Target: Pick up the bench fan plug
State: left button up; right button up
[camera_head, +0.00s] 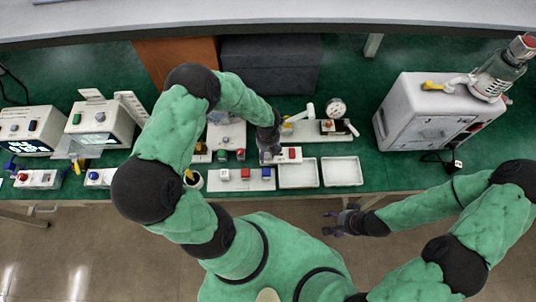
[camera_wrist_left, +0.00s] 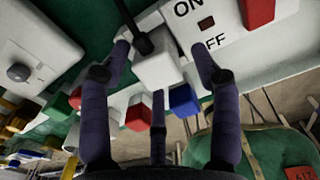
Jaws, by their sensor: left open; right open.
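A white plug (camera_wrist_left: 157,70) with a black cord shows in the left wrist view, between the fingers of my left gripper (camera_wrist_left: 160,58). The fingers are open on either side of it; I cannot tell whether they touch it. Beside it is a white switch box (camera_wrist_left: 222,38) marked ON and OFF with a red switch, also in the head view (camera_head: 293,155). In the head view my left gripper (camera_head: 269,154) is low over the bench, left of this box, and largely hides the plug. My right gripper (camera_head: 331,222) is open and empty in front of the bench edge.
Two white trays (camera_head: 343,184) lie at the front edge. A panel (camera_head: 233,187) with coloured switches is left of them. A pressure gauge (camera_head: 336,107) stands behind. A white cabinet (camera_head: 420,110) is at right, with another plug (camera_head: 457,164) near it.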

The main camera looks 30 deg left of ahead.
pick_arm(q)
jog(key=shift+f, duration=0.55)
jog(key=c, duration=1.2)
jog(key=shift+c, duration=0.3)
